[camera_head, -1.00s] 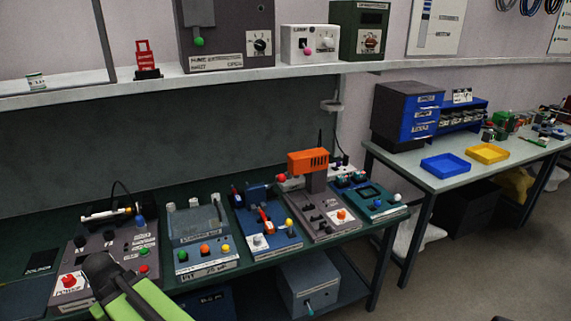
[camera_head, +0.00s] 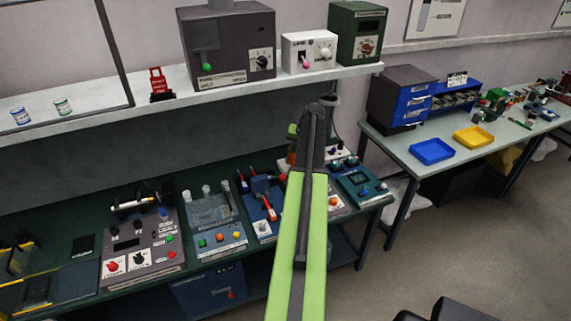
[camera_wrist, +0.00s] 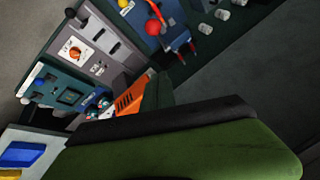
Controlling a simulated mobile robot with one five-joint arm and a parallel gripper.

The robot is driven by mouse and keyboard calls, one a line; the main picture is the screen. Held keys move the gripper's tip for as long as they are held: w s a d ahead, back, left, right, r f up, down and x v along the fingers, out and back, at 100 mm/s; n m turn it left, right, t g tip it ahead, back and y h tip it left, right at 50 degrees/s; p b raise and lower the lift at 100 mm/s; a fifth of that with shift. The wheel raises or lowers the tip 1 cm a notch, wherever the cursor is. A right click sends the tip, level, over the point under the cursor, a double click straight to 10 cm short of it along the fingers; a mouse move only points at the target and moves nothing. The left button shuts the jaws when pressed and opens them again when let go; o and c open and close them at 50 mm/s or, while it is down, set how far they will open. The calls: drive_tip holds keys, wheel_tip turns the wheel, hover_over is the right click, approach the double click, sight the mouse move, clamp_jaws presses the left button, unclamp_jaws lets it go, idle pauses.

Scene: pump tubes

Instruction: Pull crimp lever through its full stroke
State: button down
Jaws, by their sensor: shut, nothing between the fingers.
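A grey machine with an orange head stands on the green bench, mostly behind my arm in the head view. A sliver of the orange head (camera_head: 291,158) shows there, and it also shows in the wrist view (camera_wrist: 133,97). My gripper (camera_head: 293,131) is shut and empty, at the end of my raised arm, in front of and above this machine. The fingertips are hard to make out. I see no contact with the lever.
A blue machine with a red handle (camera_head: 270,207) stands left of the orange-headed one, and a teal box (camera_head: 360,185) right of it. A shelf (camera_head: 110,117) with boxes runs above. A second table (camera_head: 470,170) holds blue and yellow trays.

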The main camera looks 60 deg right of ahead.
drive_tip(key=shift+f, duration=0.1)
drive_tip(key=w+a+f+b, duration=0.1)
drive_tip(key=w+f+b, duration=0.2)
drive_tip(key=f+b, duration=0.8)
drive_tip(key=shift+a, duration=0.3)
